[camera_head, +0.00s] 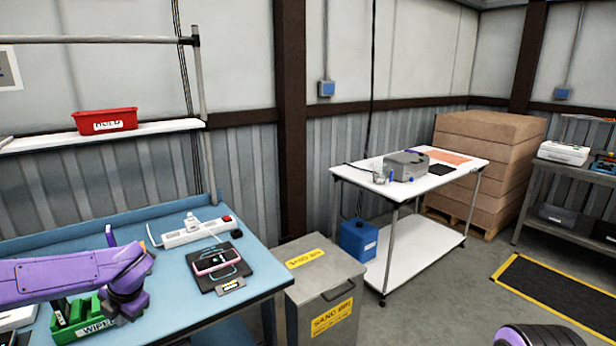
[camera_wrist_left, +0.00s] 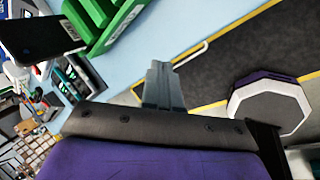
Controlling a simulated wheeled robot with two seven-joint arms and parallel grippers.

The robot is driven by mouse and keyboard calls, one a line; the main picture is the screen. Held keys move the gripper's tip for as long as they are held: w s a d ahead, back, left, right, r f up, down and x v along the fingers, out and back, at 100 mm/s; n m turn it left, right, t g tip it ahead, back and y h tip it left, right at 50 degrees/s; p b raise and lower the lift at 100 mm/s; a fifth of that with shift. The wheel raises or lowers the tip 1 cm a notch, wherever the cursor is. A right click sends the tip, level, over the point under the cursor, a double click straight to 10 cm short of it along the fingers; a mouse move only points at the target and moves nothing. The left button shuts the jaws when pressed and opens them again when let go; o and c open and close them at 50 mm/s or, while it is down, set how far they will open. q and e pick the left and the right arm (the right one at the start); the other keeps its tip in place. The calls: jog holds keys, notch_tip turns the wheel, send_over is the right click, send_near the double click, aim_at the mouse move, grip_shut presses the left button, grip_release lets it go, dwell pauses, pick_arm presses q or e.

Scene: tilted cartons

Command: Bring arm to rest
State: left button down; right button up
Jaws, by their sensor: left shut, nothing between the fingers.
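My left arm, purple, comes in from the left over the blue bench (camera_head: 262,262). Its wrist end hangs by the green bin (camera_head: 75,318) marked WIPE and partly covers it. In the head view the fingers are hard to make out. In the left wrist view my left gripper (camera_wrist_left: 163,84) has its grey fingers together with nothing between them. Below them show the bench's pale blue edge and the floor. The green bin shows at the top left of that view (camera_wrist_left: 95,20), apart from the fingers. My right gripper is not in view.
On the bench are a phone (camera_head: 216,262) on a black pad and a white power strip (camera_head: 196,231). A red bin (camera_head: 105,121) sits on the shelf above. A grey sand bin (camera_head: 325,290) stands beside the bench. A white cart (camera_head: 420,180) and stacked cartons (camera_head: 485,165) are beyond.

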pick_arm(q)
jog(key=s+d+f+m+t+y+b, duration=0.1)
jog(key=s+d+f+m+t, duration=0.3)
jog(key=f+m, duration=0.45)
jog(key=s+d+f+m+t+y+b, duration=0.1)
jog(key=s+d+f+m+b, duration=0.15)
jog(key=d+f+m, duration=0.5)
jog(key=s+d+f+m+g+h+b, duration=0.1)
jog(key=s+f+m, duration=0.2)
jog(key=s+f, duration=0.2)
jog(key=s+d+f+m+g+h, duration=0.1)
jog(key=s+f+m, duration=0.3)
jog(key=s, duration=0.8)
jog(key=s+d+f+m+g+h+b, duration=0.1)
jog(key=s+d+f+m, duration=0.2)
jog(key=s+f, duration=0.4)
jog(key=shift+s+f+m+h+b, duration=0.35)
jog(key=shift+s+m, duration=0.25)
jog(key=shift+s, duration=0.15)
